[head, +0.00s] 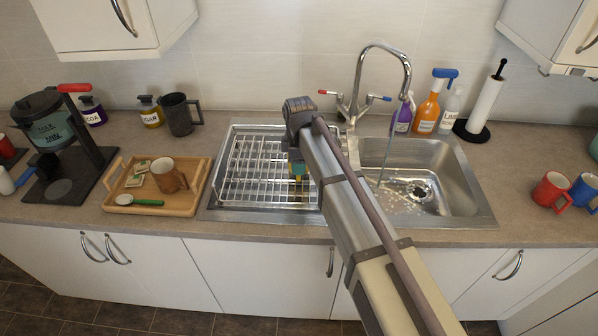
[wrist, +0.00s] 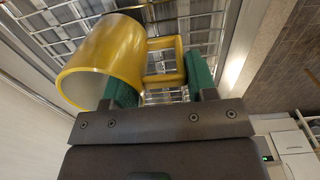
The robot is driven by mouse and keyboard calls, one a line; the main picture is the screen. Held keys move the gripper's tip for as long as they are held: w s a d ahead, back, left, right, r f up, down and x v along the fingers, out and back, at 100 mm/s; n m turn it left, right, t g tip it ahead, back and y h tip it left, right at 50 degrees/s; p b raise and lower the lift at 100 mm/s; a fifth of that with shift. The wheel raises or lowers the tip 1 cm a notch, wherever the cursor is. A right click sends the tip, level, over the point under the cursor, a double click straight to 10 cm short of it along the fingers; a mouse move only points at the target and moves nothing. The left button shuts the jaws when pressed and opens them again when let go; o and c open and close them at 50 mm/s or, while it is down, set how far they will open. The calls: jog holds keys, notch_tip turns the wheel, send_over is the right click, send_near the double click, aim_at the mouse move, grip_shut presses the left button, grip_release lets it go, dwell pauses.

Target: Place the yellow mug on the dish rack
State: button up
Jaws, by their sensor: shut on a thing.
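The yellow mug (wrist: 112,55) shows large in the wrist view, its open mouth turned toward the camera's lower left. My gripper (wrist: 160,88) is shut on the mug's handle, with one green finger on each side. In the head view my gripper (head: 297,170) is over the right part of the dish rack, and my arm hides most of the mug. The metal wire dish rack (head: 250,172) stands left of the sink basin, and its wires (wrist: 165,15) show behind the mug. I cannot tell whether the mug touches the rack.
The sink (head: 445,180) with running water is right of the rack. A wooden tray (head: 195,190) with a brown mug (head: 167,176) is to the left. The tall tap (head: 382,50) and several bottles stand behind the sink. The rack's visible left part is empty.

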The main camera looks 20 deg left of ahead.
jog(key=shift+f+p, duration=0.3)
jog(key=shift+c, duration=0.6)
jog(key=shift+f, duration=0.25)
jog(key=o, duration=1.4)
jog(key=shift+r, duration=0.1)
notch_tip(320, 180, up, 12)
jog(key=p, duration=1.2)
jog(key=shift+s+r, duration=0.1)
jog(key=shift+r, duration=0.1)
